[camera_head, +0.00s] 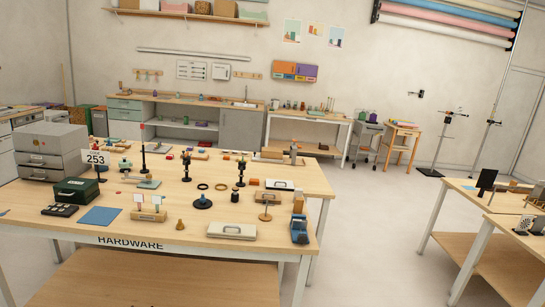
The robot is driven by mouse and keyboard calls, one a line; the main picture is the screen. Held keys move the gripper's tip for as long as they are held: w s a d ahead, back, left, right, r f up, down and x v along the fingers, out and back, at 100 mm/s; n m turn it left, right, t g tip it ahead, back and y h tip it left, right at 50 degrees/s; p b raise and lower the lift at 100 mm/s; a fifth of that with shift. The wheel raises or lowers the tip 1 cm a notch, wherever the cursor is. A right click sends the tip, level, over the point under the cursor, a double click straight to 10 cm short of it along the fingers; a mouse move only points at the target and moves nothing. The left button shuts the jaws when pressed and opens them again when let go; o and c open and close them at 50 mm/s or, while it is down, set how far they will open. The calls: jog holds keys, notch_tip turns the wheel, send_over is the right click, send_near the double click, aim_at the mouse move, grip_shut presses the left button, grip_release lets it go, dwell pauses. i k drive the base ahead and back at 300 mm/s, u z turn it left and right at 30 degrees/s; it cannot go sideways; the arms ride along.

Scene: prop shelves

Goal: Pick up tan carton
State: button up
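No thing in view can be told for certain as the tan carton. A small tan-brown upright block (298,203) stands near the right edge of the wooden table marked HARDWARE (150,238), behind a blue tool (299,230). It is too small to tell whether it is a carton. A tan box (223,8) also sits on the high wall shelf (185,15), cut off by the top of the picture. My gripper is not in view.
The table holds many small items, grey drawers (52,150), a dark green box (76,190) and a 253 sign (96,158). A workbench (240,102) lines the back wall. Another table (480,200) stands at right. Clear floor (375,215) lies between the tables.

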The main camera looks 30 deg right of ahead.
aim_at(267, 154)
jog(key=z, duration=1.55)
jog(key=i, duration=6.85)
